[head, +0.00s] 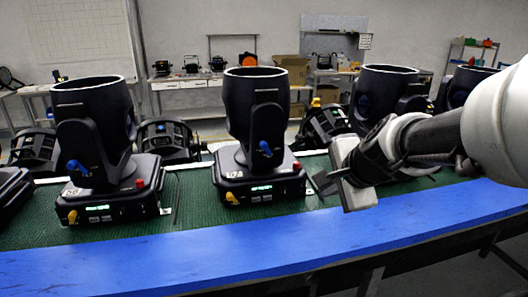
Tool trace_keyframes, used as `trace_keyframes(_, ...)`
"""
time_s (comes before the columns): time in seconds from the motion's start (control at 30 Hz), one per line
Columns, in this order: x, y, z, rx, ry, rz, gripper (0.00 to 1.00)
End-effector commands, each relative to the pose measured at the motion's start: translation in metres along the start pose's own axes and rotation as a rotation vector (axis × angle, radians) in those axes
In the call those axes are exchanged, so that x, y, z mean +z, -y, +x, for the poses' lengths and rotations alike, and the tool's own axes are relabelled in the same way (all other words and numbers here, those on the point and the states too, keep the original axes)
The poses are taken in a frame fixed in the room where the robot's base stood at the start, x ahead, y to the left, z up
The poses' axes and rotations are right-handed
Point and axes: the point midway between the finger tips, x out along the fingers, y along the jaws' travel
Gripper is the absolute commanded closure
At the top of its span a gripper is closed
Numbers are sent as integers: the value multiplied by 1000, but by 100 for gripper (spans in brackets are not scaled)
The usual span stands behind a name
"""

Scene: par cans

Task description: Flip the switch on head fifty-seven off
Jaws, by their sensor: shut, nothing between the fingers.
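Several black moving-head lights stand in a row on a green bench top. The middle head (255,125) has a white label (235,174) that is too small to read surely.
A blue strip (230,250) runs along the front of the green bench top (190,205) and is clear. More heads (386,90) stand at the right, partly behind my arm. Smaller black lamps (165,138) lie behind the row. Work tables (190,83) stand farther back.

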Motion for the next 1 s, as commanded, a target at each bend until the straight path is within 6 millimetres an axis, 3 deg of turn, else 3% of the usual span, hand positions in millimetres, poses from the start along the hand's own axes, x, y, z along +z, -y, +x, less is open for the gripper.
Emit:
trace_keyframes(0.17,0,-2,15,3,1,-1,100)
trace_keyframes(0.6,0,-4,106,3,1,0,100)
trace_keyframes(0.8,1,19,123,0,1,-1,100)
trace_keyframes(1.0,0,26,131,-1,0,-1,100)
